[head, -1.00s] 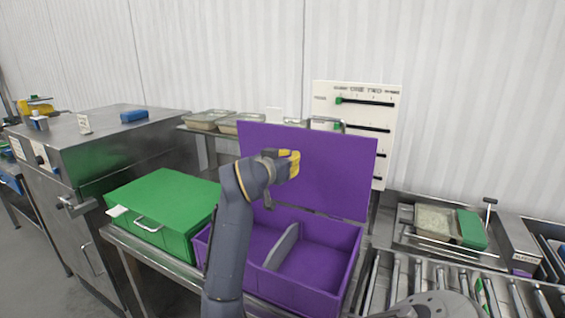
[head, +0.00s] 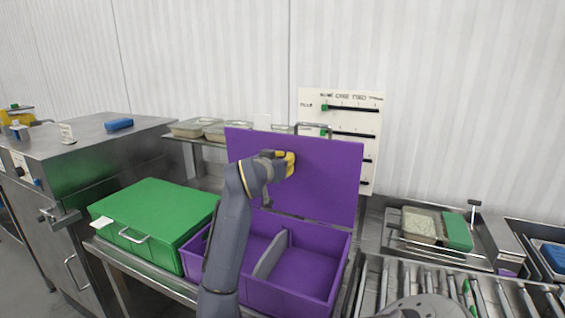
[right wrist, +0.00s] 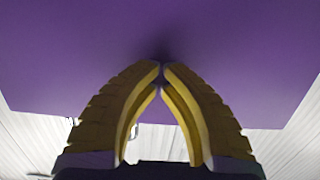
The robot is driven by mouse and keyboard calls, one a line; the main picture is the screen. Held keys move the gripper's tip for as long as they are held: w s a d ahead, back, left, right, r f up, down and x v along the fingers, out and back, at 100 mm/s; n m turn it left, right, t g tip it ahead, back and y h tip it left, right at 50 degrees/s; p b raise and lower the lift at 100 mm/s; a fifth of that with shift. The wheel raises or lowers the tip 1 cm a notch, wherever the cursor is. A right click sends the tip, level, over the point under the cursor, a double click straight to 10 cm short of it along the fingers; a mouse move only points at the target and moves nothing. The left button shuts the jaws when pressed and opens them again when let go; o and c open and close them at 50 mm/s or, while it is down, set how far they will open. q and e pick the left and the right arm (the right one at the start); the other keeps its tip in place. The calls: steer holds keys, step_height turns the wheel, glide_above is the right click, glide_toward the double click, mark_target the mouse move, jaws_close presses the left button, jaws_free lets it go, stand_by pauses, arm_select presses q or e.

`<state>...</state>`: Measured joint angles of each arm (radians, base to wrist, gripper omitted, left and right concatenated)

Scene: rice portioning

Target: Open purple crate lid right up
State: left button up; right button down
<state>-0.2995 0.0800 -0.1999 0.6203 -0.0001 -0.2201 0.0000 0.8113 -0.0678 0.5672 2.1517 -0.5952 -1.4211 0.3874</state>
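The purple crate (head: 290,296) is open, and its purple lid (head: 325,180) stands upright at the back edge. A grey divider (head: 270,255) splits the inside of the crate, and no contents show. My right gripper (head: 290,164) is in front of the lid's inner face, near its middle, with the arm crossing the crate's left part. In the right wrist view my yellow fingertips (right wrist: 162,70) are together with nothing between them, at or very near the purple lid (right wrist: 230,50). My left gripper is not in view.
A closed green crate (head: 155,215) stands left of the purple one. Trays (head: 190,128) sit on a shelf behind. A white board with sliders (head: 350,105) stands behind the lid. A roller conveyor (head: 440,285) and a container with a green block (head: 457,232) are at right.

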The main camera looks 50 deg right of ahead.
steer(key=shift+d, duration=0.2)
steer(key=shift+x, duration=2.7)
steer(key=shift+r, duration=0.15)
steer(key=f+v, duration=0.1)
steer(key=v, duration=0.8)
steer(key=shift+a+f, duration=0.25)
steer(key=shift+a, duration=0.3)
